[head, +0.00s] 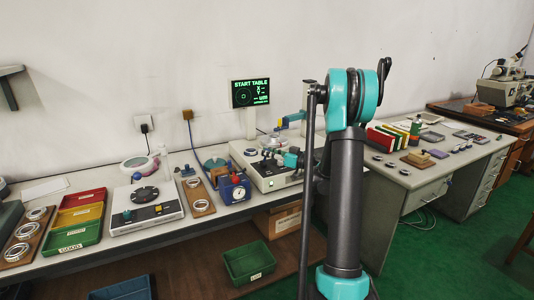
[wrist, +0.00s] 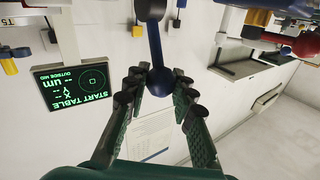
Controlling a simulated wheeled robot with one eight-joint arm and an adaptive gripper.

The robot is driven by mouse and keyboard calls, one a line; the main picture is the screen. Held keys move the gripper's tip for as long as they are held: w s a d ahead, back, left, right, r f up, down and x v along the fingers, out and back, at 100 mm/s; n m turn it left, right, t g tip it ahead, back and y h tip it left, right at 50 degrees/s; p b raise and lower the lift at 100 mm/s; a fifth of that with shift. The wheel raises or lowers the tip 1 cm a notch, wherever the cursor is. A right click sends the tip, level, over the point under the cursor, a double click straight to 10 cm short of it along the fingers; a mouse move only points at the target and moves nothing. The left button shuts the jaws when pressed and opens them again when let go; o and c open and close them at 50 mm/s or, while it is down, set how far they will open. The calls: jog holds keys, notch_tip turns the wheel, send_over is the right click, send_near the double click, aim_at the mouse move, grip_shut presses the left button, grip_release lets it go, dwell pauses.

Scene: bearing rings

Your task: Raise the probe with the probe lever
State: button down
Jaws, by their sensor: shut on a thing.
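The probe lever (wrist: 156,50) is a dark blue rod with a round ball knob (wrist: 159,82) at its end in the wrist view. My gripper (wrist: 155,80) is shut on the knob, with its dark fingers on either side of it. In the head view my gripper (head: 271,153) is at the measuring instrument (head: 279,181), low in front of its screen; the lever is too small to make out there. The screen (head: 250,93) reads "START TABLE", and it shows upside down in the wrist view (wrist: 75,82). The probe tip's contact cannot be made out.
Ring boards, colored bins (head: 80,215) and a white device with knobs (head: 146,208) fill the bench further left. A second desk (head: 420,175) with books and small parts stands at right.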

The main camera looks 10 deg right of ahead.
jog(key=shift+w, duration=0.1)
jog(key=shift+w+a+r+m+g+h, duration=0.25)
jog(key=shift+w+r+m+g+h, duration=0.1)
jog(key=shift+w+m+g+h, duration=0.35)
jog(key=shift+w+a+r+m+g+h, duration=0.15)
jog(key=shift+w+m+g+h, duration=0.1)
jog(key=shift+w+g+h, duration=0.15)
jog(key=shift+w+a+f+m+g+h, duration=0.15)
jog(key=shift+w+m+g+h, duration=0.15)
jog(key=shift+w+g, duration=0.2)
jog(key=w+g+h, duration=0.1)
jog(key=w+m+g, duration=0.1)
jog(key=shift+w+a+f+g+h, duration=0.2)
jog(key=shift+a+g+h, duration=0.15)
jog(key=shift+g+h, duration=0.05)
jog(key=shift+w+a+f, duration=0.1)
jog(key=shift+w+f, duration=0.05)
jog(key=shift+w, duration=0.35)
jog(key=c, duration=1.2)
grip_release()
